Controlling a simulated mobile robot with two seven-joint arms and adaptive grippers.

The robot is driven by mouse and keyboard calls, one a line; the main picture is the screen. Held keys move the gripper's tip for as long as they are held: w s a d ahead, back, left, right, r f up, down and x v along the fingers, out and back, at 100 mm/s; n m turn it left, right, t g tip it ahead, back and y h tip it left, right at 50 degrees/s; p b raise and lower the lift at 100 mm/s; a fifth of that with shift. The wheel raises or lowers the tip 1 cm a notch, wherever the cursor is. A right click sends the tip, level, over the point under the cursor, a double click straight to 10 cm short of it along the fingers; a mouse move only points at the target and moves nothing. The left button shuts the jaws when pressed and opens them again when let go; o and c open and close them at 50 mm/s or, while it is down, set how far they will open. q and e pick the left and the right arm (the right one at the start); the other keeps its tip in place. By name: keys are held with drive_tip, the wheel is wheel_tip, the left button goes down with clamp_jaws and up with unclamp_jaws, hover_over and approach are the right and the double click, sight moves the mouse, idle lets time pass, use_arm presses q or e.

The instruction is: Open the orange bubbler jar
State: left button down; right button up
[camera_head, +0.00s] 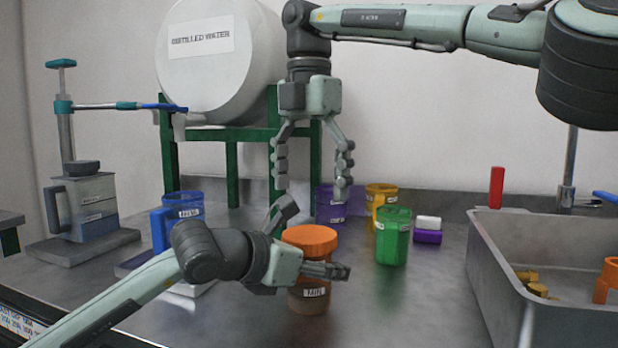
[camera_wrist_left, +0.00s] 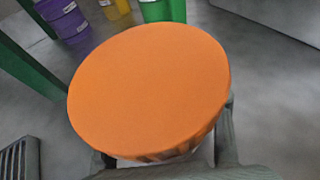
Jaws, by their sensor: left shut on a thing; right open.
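The bubbler jar (camera_head: 308,302) stands upright on the bench, a brownish jar with a white label and an orange lid (camera_head: 310,238). The lid sits on top of the jar and fills the middle of the left wrist view (camera_wrist_left: 150,88). My left gripper (camera_head: 312,268) comes in from the left and is shut on the jar, with its fingers around it below the lid. Part of the jar is hidden behind those fingers. My right gripper (camera_head: 312,178) hangs open and empty above and behind the jar, fingers pointing down.
Behind the jar stand purple (camera_head: 328,205), yellow (camera_head: 381,196) and green (camera_head: 393,240) containers. A blue container (camera_head: 184,207) stands left. A metal sink (camera_head: 490,275) with brass pieces is at right. A green stand (camera_head: 232,170) holds a white distilled water tank (camera_head: 215,85).

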sight(310, 233)
wheel_tip(310, 233, down, 7)
drive_tip(key=shift+r, duration=0.1)
drive_tip(key=shift+c, duration=0.6)
drive_tip(key=c, duration=1.2)
drive_tip(key=n, duration=0.7)
drive_tip(key=o, duration=1.3)
